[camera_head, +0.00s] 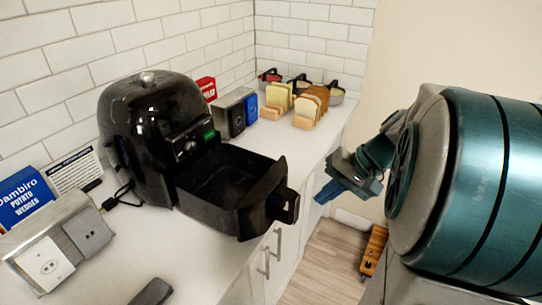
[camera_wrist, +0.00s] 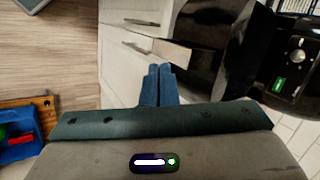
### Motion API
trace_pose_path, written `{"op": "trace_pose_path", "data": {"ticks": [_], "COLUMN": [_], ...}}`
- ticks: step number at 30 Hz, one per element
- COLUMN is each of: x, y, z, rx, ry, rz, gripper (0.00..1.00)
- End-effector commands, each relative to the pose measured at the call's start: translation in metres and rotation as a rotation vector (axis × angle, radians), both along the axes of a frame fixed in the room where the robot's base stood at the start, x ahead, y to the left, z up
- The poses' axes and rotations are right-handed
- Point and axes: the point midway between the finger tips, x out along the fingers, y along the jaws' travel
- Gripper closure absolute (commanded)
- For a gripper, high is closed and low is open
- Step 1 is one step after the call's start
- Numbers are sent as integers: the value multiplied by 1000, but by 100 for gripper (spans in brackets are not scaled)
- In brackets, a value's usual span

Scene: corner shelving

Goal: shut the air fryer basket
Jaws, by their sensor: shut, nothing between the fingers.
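The black air fryer (camera_head: 155,130) stands on the white counter against the tiled wall. Its basket (camera_head: 225,185) is pulled far out toward the counter's front edge, with its handle (camera_head: 283,204) at the front right end. My gripper (camera_head: 326,194) is shut and empty, to the right of the handle and apart from it, out past the counter edge. In the wrist view my blue fingers (camera_wrist: 158,82) are together. The dark basket (camera_wrist: 210,45) shows there beyond them to the right, and the fryer front with a green display (camera_wrist: 279,84) is at the far right.
An outlet box (camera_head: 65,240) and a potato wedges box (camera_head: 25,197) stand left of the fryer. A toaster-like box (camera_head: 236,112) and bread racks (camera_head: 308,108) stand behind the basket. Cabinet drawers (camera_wrist: 130,50) lie below the counter. A wooden toolbox (camera_head: 374,250) is on the floor.

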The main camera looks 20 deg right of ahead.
Motion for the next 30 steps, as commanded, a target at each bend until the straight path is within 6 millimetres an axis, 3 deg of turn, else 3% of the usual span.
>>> {"op": "trace_pose_path", "data": {"ticks": [1,4,10,17,27,30], "x": [7,17,25,36,64,74], "y": [-18,-43,-63,-45,0,14], "z": [1,7,11,-8,-57,-54], "rx": [49,119,174,178,176,174], "ry": [-20,-72,-124,-123,-121,-124], "rz": [-44,-94,-132,-131,-131,-129], "gripper": [100,100,100,100,100,100]}}
